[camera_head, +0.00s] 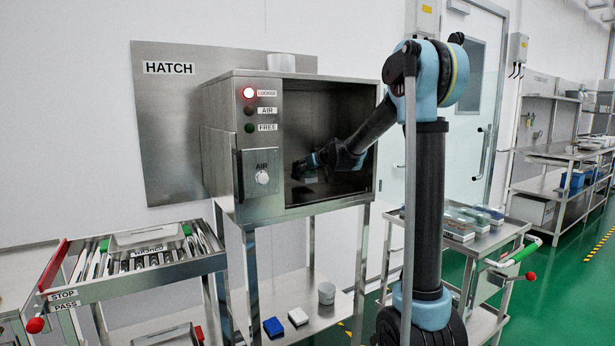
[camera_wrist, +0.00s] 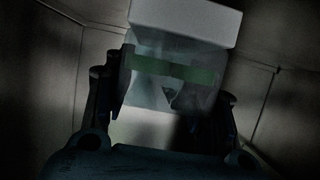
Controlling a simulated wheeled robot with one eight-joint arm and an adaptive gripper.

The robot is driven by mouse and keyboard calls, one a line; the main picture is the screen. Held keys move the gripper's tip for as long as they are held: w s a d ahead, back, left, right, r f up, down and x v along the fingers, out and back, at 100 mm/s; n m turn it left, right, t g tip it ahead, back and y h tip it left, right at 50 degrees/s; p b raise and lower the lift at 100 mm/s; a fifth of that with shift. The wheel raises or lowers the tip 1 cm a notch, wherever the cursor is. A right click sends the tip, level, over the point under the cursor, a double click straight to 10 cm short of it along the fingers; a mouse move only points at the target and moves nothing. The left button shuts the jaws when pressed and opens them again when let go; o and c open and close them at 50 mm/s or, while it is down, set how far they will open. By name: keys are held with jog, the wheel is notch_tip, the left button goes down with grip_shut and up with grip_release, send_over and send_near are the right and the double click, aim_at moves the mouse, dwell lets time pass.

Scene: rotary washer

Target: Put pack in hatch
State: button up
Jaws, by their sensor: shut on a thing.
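The hatch (camera_head: 294,82) is a steel box on a stand, with its front open and a dark inside. My arm reaches in through the opening, and my gripper (camera_head: 306,167) is inside the chamber. In the wrist view, my gripper (camera_wrist: 165,95) is shut on a pale pack (camera_wrist: 185,22) with a green band. The walls of the chamber show around it. In the head view the pack cannot be made out in the dark. I cannot tell whether the pack touches the chamber floor.
An AIR knob (camera_head: 262,177) is on the front. A roller cart (camera_head: 130,262) stands left. A trolley (camera_head: 480,238) with several packs stands right. A cup (camera_head: 326,293) and small blocks are on the lower shelf.

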notch_tip(320, 180, down, 2)
jog(key=shift+f, duration=0.2)
jog(key=o, duration=1.3)
jog(key=shift+c, duration=0.2)
jog(key=v, duration=1.2)
jog(key=s+d+f+m+g+h, duration=0.2)
jog(key=s+d+f, duration=0.5)
jog(key=s, duration=0.8)
jog(key=s+d+f+m+g+h, duration=0.2)
jog(key=s+d+f, duration=0.5)
jog(key=s, duration=0.8)
jog(key=s+d+f+m+g+h, duration=0.2)
jog(key=s+d+f+g, duration=0.3)
jog(key=s+f, duration=0.7)
jog(key=s+d+h, duration=0.1)
jog(key=s+d, duration=0.1)
jog(key=s, duration=0.1)
jog(key=shift+d+f+m, duration=0.2)
jog(key=shift+f+m, duration=0.1)
jog(key=shift+f, duration=0.1)
jog(key=shift+s, duration=0.15)
